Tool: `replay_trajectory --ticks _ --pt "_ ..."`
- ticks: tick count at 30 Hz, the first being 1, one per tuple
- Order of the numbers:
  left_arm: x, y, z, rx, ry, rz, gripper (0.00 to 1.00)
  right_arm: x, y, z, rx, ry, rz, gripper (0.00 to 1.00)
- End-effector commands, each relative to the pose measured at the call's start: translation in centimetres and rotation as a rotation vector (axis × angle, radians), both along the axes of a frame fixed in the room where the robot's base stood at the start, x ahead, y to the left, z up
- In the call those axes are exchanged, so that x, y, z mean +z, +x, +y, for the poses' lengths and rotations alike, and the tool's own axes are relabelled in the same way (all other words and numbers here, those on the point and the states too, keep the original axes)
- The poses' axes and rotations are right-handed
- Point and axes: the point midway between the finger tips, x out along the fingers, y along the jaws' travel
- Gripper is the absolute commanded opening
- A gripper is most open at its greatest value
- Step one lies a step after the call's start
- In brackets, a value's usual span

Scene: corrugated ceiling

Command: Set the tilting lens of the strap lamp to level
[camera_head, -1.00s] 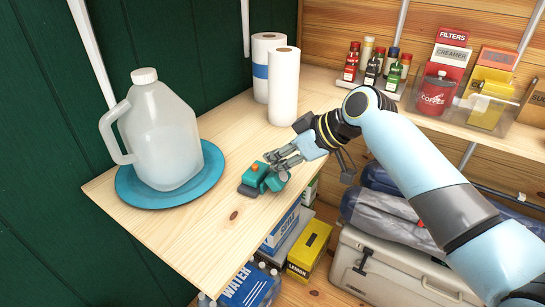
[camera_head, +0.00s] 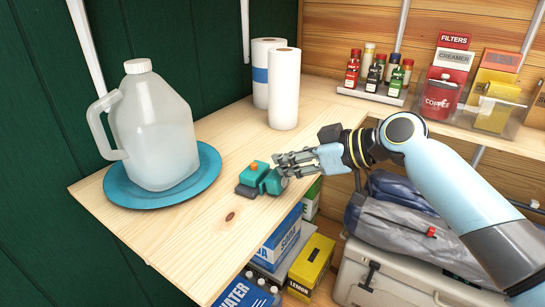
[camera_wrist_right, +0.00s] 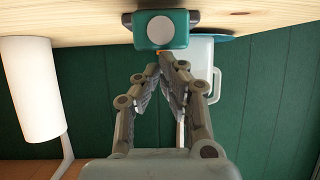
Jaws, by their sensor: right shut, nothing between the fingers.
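The strap lamp sits on the wooden shelf top, near its front edge. Its dark base and teal body (camera_head: 252,178) carry an orange button on top, and its teal lens head (camera_head: 274,182) is on the right side. In the right wrist view, which looks upside down, the lens head (camera_wrist_right: 160,29) shows a pale round lens facing the camera. My right gripper (camera_head: 280,166) is shut and empty. Its fingertips are at the lens head, close to its upper edge; I cannot tell whether they touch. The exact tilt is hard to read. My left gripper is not in view.
A translucent jug (camera_head: 152,130) stands on a blue plate (camera_head: 207,180) at the left. Two paper rolls (camera_head: 284,88) stand behind the lamp. Boxes (camera_head: 312,262) and a cooler (camera_head: 390,280) are below the shelf. Bare wood (camera_head: 205,240) lies in front of the lamp.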

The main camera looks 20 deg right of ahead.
Motion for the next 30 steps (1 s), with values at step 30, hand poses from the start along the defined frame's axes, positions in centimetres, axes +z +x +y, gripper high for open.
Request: replay_trajectory --ticks 30 --pt "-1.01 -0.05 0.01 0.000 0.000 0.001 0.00 -0.51 -0.14 -0.13 0.001 0.000 0.001 0.00"
